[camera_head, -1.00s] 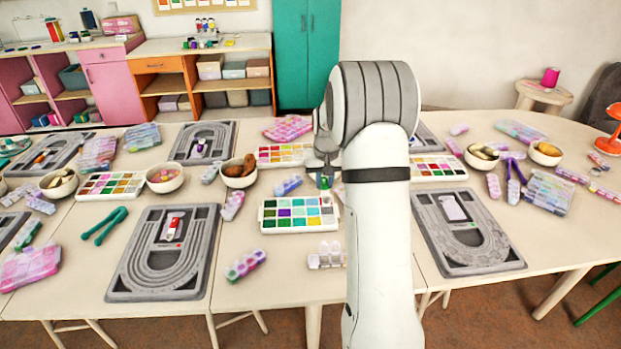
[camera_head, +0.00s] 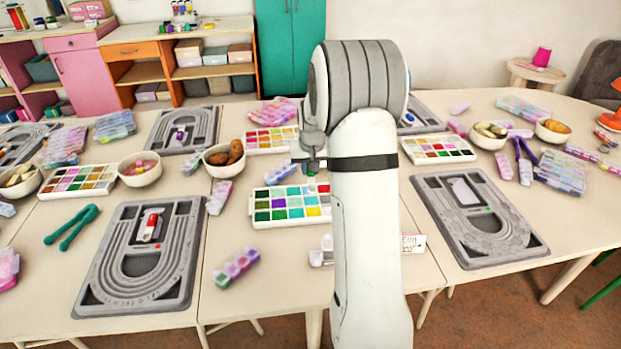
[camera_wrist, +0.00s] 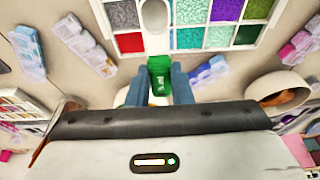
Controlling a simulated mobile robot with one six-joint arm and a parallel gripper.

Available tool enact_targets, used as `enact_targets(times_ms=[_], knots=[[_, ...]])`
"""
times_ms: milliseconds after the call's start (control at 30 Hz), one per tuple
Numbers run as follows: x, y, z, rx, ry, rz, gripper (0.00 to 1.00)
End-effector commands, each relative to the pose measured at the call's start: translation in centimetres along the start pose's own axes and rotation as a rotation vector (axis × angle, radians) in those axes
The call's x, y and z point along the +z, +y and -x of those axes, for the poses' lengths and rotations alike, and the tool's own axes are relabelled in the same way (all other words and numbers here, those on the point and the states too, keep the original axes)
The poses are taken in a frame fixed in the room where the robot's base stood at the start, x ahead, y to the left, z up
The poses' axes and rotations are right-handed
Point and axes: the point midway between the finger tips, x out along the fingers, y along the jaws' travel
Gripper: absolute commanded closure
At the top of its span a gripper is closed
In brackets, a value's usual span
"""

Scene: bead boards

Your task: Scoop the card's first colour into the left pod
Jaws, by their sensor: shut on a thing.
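My gripper (camera_wrist: 172,88) is shut on the green handle of a scoop (camera_wrist: 160,76) in the wrist view. The scoop's pale oval bowl (camera_wrist: 154,17) shows over the bead tray, and I cannot tell whether it touches. The white bead tray (camera_head: 253,216) has several coloured compartments; my gripper (camera_head: 312,168) is at its far side in the head view. A small white pod piece (camera_head: 320,254) stands in front of the tray, mostly hidden by my arm. A white card (camera_head: 413,244) shows right of my arm, its writing partly hidden and unreadable.
Grey bead boards lie left (camera_head: 184,288) and right (camera_head: 515,245). A purple and green bead box (camera_head: 237,267) lies left of the pod. A bowl with brown pieces (camera_head: 212,168) stands behind the tray. Green tongs (camera_head: 72,227) lie at left.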

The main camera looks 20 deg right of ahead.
Motion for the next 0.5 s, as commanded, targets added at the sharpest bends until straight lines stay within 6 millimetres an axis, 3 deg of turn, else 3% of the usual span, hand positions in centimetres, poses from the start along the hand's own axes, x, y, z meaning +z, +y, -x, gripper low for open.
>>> enact_targets(times_ms=[67,500], knots=[[0.35,0.03,-1.08,0.000,0.006,0.000,1.00],[0.95,0.09,-1.81,0.001,0.056,-0.001,1.00]])
